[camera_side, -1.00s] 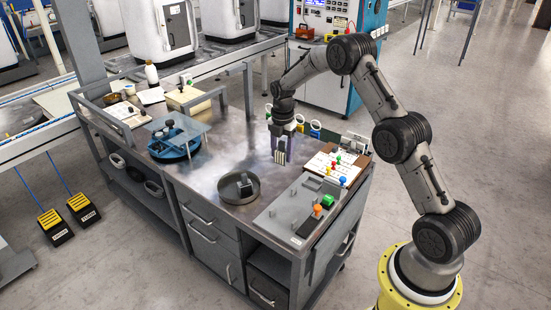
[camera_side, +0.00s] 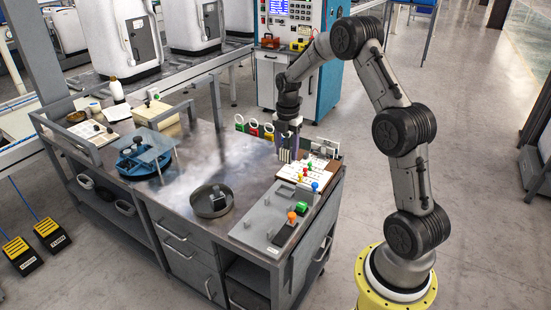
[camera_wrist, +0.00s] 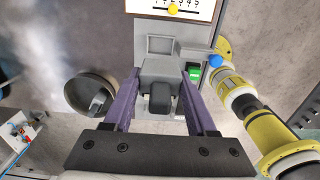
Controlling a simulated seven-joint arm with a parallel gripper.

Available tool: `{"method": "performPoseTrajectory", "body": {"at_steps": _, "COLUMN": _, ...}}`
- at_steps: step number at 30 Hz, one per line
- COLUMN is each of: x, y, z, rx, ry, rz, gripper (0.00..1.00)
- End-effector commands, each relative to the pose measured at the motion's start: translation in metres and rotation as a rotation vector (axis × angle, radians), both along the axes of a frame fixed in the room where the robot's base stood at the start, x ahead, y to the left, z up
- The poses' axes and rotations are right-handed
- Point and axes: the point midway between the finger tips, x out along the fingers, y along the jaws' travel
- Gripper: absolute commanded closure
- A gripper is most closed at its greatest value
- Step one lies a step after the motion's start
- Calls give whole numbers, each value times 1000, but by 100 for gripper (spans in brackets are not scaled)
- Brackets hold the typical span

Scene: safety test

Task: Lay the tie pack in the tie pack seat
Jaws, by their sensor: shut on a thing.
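My gripper (camera_side: 287,156) hangs above the right part of the workbench. Its purple fingers also show in the wrist view (camera_wrist: 160,103). They are shut on a grey and black block, which I take to be the tie pack (camera_wrist: 160,72). It is held above the grey fixture plate (camera_side: 258,232). A square recess (camera_wrist: 160,45) shows in the plate just beyond the held block in the wrist view; it looks empty and may be the tie pack seat. The block hides part of the plate, and its height above it is hard to tell.
A green block (camera_side: 302,207) and an orange knob (camera_side: 291,217) stand on the plate. A round pan (camera_side: 212,208) holding a dark part is to the left. A blue round fixture (camera_side: 140,165) stands farther left.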

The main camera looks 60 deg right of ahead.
Motion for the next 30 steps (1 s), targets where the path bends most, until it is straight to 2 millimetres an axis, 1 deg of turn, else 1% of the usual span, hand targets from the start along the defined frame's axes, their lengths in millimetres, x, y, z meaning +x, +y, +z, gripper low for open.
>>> {"method": "performPoseTrajectory", "body": {"at_steps": 5, "x": -1, "y": -2, "z": -9, "rx": 1, "ry": 1, "rz": -2, "gripper": 100}}
{"method": "performPoseTrajectory", "body": {"at_steps": 30, "x": -1, "y": -1, "z": -84, "rx": 1, "ry": 2, "rz": -2, "gripper": 100}}
